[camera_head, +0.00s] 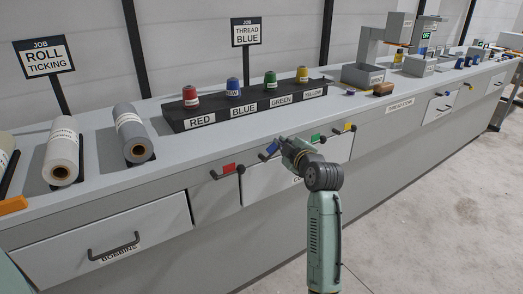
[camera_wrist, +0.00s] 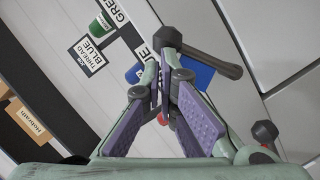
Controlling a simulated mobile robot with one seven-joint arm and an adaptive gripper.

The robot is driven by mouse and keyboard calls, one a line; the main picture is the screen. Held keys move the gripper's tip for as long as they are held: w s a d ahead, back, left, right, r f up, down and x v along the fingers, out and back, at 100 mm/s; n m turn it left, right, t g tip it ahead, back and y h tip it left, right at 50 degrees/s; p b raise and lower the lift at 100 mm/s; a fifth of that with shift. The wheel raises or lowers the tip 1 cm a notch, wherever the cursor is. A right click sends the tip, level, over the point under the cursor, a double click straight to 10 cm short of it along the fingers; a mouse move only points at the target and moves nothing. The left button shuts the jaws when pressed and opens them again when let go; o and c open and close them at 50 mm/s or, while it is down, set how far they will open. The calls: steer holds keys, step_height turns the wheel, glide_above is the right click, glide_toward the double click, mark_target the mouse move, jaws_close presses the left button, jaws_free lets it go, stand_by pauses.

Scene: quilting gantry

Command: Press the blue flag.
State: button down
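The blue flag (camera_head: 271,149) sits on a black lever at the front edge of the counter, in the row of coloured flags. My gripper (camera_head: 286,144) is right beside it, on its right in the head view, and covers part of that spot. In the wrist view the blue flag (camera_wrist: 198,73) shows just behind and to the right of my fingertips (camera_wrist: 165,72), with its black lever and knob (camera_wrist: 168,38) beyond them. The fingertips are together with nothing visible held between them. I cannot tell whether they touch the flag or lever.
The red flag (camera_head: 229,168) is to the left; the green flag (camera_head: 315,138) and yellow flag (camera_head: 347,127) are to the right. Behind stands a black rack (camera_head: 172,114) with red, blue, green and yellow spools. A sign (camera_head: 246,32) reads thread blue. Fabric rolls (camera_head: 131,131) lie left.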

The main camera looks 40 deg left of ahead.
steer(key=shift+w+d+f+m+g, duration=0.25)
steer(key=shift+w+f+m+g, duration=0.35)
steer(key=shift+m, duration=0.55)
steer(key=shift+w+d+f+m+g, duration=0.25)
steer(key=shift+w+f+m+g, duration=0.15)
steer(key=shift+w+f+m, duration=0.55)
steer(key=shift+s+r, duration=0.1)
steer(key=shift+s, duration=0.15)
